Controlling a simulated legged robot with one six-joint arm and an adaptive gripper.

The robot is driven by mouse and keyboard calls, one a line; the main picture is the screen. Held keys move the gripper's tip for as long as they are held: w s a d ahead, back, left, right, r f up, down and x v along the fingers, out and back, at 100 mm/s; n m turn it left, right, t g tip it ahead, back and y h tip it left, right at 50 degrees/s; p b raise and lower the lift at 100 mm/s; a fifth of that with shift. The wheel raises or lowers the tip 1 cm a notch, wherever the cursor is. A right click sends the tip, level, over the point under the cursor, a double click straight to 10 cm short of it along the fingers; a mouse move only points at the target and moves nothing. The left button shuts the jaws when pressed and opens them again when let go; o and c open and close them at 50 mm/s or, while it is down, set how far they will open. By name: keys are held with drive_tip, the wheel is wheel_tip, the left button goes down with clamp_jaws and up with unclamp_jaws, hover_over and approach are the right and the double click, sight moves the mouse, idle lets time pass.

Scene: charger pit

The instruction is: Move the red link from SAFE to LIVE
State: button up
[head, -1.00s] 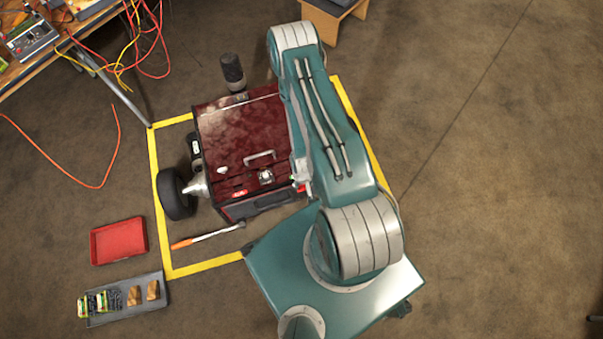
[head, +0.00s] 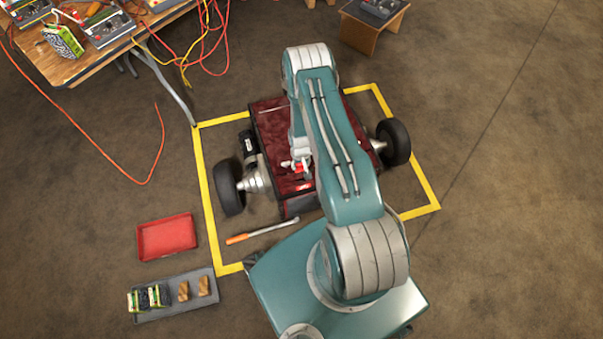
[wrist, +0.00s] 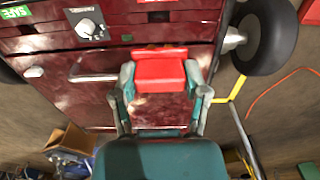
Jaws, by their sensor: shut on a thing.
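The red link (wrist: 160,74) is between the two fingers of my gripper (wrist: 160,88), which is shut on it. In the wrist view it is over the dark red cart top (wrist: 60,65); I cannot tell its height above it. In the head view the link (head: 300,167) shows as a small red and white spot beside my arm. A green SAFE label (wrist: 15,12) is at the wrist view's top left, with a dark slot (wrist: 22,30) by it. Another dark slot (wrist: 155,17) is at top middle. A small red label (head: 305,186) is on the cart's near edge; its text is unreadable.
A round selector knob (wrist: 87,27) and a metal handle (wrist: 90,72) are on the cart. Wheels (head: 229,190) (head: 394,142) stick out at both sides. An orange-handled bar (head: 262,232), a red tray (head: 167,237) and a grey tray (head: 172,310) lie on the floor.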

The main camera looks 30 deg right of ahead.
drive_tip(key=shift+w, duration=0.15)
drive_tip(key=shift+d+f, duration=0.15)
drive_tip(key=shift+f, duration=0.1)
drive_tip(key=shift+d+f, duration=0.3)
drive_tip(key=shift+f, duration=0.35)
drive_tip(key=shift+d+f, duration=0.25)
drive_tip(key=shift+f, duration=0.35)
drive_tip(key=f, duration=0.2)
drive_tip(key=a+f, duration=0.1)
drive_tip(key=f, duration=0.1)
drive_tip(key=shift+f, duration=0.4)
drive_tip(key=shift+d+f, duration=0.25)
drive_tip(key=shift+f, duration=0.4)
drive_tip(key=shift+a, duration=0.35)
drive_tip(key=shift+d, duration=0.4)
